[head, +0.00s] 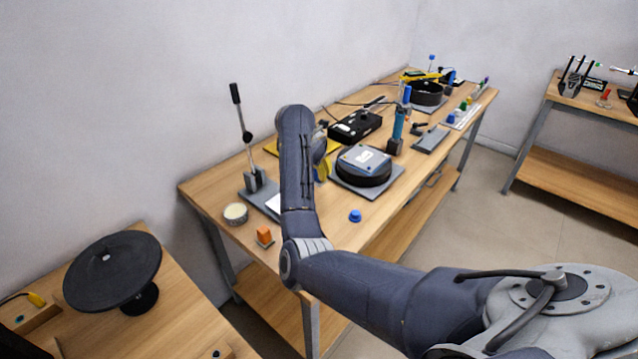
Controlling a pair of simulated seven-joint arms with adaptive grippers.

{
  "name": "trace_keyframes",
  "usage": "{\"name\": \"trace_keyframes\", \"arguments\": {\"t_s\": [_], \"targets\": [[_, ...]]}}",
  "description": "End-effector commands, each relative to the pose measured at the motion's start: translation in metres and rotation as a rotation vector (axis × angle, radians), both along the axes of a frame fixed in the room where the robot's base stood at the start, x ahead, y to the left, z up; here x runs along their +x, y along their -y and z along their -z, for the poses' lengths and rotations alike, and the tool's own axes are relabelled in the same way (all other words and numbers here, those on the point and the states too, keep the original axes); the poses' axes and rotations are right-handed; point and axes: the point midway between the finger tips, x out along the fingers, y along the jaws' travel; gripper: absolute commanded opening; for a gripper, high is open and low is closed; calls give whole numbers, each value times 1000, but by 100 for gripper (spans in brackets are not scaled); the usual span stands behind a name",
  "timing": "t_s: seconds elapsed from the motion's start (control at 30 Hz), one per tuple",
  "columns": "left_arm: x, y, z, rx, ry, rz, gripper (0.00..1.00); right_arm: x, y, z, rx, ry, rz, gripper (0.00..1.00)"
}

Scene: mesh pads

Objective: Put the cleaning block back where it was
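A small orange block (264,235) sits on a small grey base at the near left corner of the long workbench. It looks like the cleaning block, but I cannot be sure from this view. My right arm comes in from the lower right and bends up over the bench. Its forearm hides most of its gripper (321,152), near a yellow piece (323,170). I cannot see its fingertips, or whether it holds anything. My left gripper is out of view.
A black round device (363,180) with a grey top stands on a grey mat. A lever stand (254,181), a round tin (236,213) and a blue knob (355,216) are nearby. A black disc (113,272) stands on the near left table. Bare wood shows around the orange block.

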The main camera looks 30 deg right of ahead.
Motion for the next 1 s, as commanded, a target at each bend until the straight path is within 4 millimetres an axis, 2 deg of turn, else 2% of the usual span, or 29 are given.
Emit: {"name": "trace_keyframes", "arguments": {"t_s": [0.17, 0.5, 1.0], "targets": [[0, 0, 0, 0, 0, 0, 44, 0, 0, 7, -1, -1, -1, 0], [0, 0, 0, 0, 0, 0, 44, 0, 0, 44, -1, -1, -1, 0], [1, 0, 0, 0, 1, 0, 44, 0, 0, 50, 0, 0, 0, 0]]}}
